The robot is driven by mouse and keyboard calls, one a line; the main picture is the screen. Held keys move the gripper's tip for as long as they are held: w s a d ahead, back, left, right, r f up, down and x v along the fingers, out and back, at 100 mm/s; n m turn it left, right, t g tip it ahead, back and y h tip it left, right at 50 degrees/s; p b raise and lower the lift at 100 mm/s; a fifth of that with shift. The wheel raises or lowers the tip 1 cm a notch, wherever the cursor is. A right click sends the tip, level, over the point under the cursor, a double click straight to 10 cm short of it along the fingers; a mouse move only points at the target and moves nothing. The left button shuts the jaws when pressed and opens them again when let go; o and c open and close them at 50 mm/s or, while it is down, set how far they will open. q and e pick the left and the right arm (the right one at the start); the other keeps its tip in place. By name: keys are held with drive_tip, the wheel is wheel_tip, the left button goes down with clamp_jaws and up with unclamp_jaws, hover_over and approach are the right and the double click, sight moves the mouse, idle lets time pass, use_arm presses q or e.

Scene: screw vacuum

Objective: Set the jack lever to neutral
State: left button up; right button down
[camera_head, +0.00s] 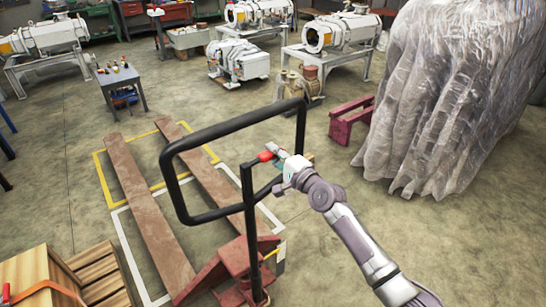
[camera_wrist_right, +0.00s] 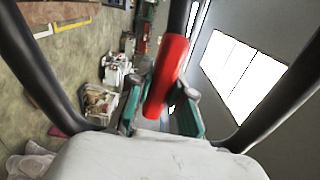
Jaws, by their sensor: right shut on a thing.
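The pallet jack has a black loop handle (camera_head: 172,178) on a black post (camera_head: 248,215) above a red base (camera_head: 235,265). A small red lever (camera_head: 266,156) sits inside the loop near the post's top. My right gripper (camera_head: 276,158) reaches into the loop from the right and is shut on the lever. In the right wrist view the red lever (camera_wrist_right: 166,75) lies between the green fingers of the gripper (camera_wrist_right: 160,112), with the loop's black bars on both sides. The exact lever angle is hard to tell. My left gripper is not in view.
The jack's two brown forks (camera_head: 150,215) lie on the floor over yellow and white markings. A wooden crate (camera_head: 95,275) stands at lower left. A plastic-covered bulk (camera_head: 430,100) and a dark red stand (camera_head: 350,120) are at right. Several pumps stand behind.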

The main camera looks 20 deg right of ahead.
drive_tip(key=shift+r+n, duration=0.3)
drive_tip(key=shift+n, duration=0.1)
drive_tip(key=c, duration=1)
unclamp_jaws()
drive_tip(key=shift+c, duration=0.2)
drive_tip(key=shift+s, duration=0.1)
drive_tip(key=shift+s+d+f, duration=0.1)
drive_tip(key=shift+s, duration=0.25)
drive_tip(key=v, duration=1.1)
